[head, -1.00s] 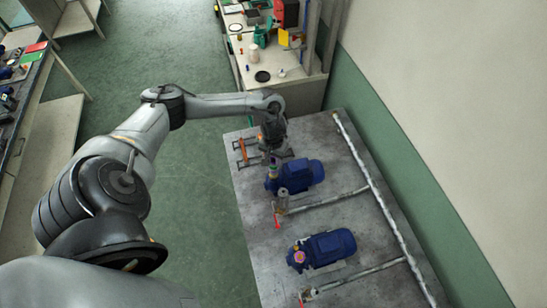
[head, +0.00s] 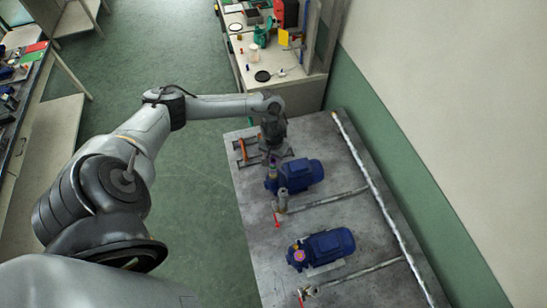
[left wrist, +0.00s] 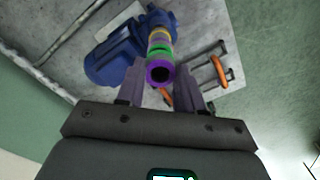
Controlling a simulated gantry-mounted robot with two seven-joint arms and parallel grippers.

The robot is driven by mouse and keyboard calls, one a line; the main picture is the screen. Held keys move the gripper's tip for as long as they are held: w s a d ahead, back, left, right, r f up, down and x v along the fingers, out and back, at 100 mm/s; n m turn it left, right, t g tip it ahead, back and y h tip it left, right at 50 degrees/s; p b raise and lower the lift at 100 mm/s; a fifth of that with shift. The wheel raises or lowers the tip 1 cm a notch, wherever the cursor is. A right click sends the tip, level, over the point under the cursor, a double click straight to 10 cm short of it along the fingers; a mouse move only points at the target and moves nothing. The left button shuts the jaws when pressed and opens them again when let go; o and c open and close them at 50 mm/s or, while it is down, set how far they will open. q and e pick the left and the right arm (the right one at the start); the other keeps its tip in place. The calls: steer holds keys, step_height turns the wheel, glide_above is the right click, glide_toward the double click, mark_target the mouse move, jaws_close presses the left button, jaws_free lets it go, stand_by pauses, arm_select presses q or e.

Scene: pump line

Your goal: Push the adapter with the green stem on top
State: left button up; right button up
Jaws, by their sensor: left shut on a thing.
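My left gripper (head: 272,154) points down over the near end of the upper blue pump (head: 302,174). In the left wrist view, its two fingers (left wrist: 159,88) are shut on an adapter (left wrist: 159,58) that has a purple open end, a green band and a tan-yellow band. The adapter lines up with the pump's port, and the pump (left wrist: 115,52) shows behind it. The fingers and the adapter's near end hide whether it is fully seated. My right gripper is not in view.
A second blue pump (head: 328,245) with a purple-and-orange port (head: 299,256) sits lower on the grey metal table (head: 245,190). Pipes with red-handled valves run beside the pumps. An orange-handled part (head: 243,149) lies left of the gripper. A cluttered bench (head: 290,75) stands behind.

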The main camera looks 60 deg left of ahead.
arm_select(q)
steer(key=shift+f, duration=0.6)
stand_by(0.9)
steer(key=o, duration=1.1)
steer(key=shift+o, duration=0.2)
steer(key=shift+r, duration=0.1)
step_height(320, 180, up, 3)
steer(key=p, duration=0.4)
steer(key=shift+r, duration=0.1)
steer(key=shift+r+p, duration=1.15)
steer(key=shift+r, duration=0.15)
